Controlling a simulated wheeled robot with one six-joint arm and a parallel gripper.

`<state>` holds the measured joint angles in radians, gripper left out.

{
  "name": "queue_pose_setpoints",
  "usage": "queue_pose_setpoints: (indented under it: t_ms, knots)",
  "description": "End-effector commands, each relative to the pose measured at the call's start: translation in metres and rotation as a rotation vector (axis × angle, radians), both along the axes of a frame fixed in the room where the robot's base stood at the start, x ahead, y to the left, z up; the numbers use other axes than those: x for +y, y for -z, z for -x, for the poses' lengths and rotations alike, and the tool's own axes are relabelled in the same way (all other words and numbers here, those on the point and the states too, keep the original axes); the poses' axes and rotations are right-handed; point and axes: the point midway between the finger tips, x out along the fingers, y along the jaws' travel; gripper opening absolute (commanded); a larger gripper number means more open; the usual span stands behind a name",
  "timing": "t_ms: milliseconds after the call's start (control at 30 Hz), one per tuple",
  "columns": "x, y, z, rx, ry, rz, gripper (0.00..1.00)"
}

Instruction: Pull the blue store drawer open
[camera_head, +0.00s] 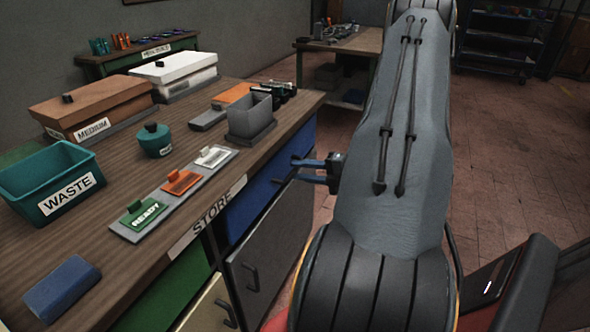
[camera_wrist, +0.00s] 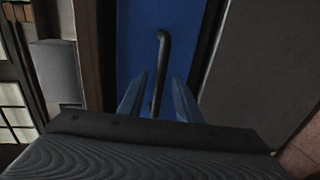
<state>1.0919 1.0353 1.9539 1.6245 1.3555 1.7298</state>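The blue store drawer (camera_head: 250,203) is in the bench front, below the STORE label (camera_head: 212,212). Its front looks flush with the bench, so it appears shut. In the wrist view, the blue front (camera_wrist: 137,40) fills the middle, with a dark bar handle (camera_wrist: 162,50) on it. My gripper (camera_head: 294,168) is at the drawer front in the head view. In the wrist view, my gripper's (camera_wrist: 159,77) two blue fingers are open, one on each side of the handle, with visible gaps. I cannot tell how far the fingertips are from the drawer front.
On the bench top (camera_head: 110,195) stand a WASTE bin (camera_head: 38,185), a grey open box (camera_head: 250,120) and a row of tags. Brick floor (camera_head: 500,150) is clear to the right.

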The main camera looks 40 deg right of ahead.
Motion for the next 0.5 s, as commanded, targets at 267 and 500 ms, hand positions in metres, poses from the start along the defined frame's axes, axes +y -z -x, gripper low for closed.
queue_pose_setpoints:
  t_ms: [267,500]
  knots:
    - [0.008,0.005,-0.020,0.001,0.000,0.001,0.31]
    - [0.009,0.005,-0.021,0.001,0.000,0.001,0.31]
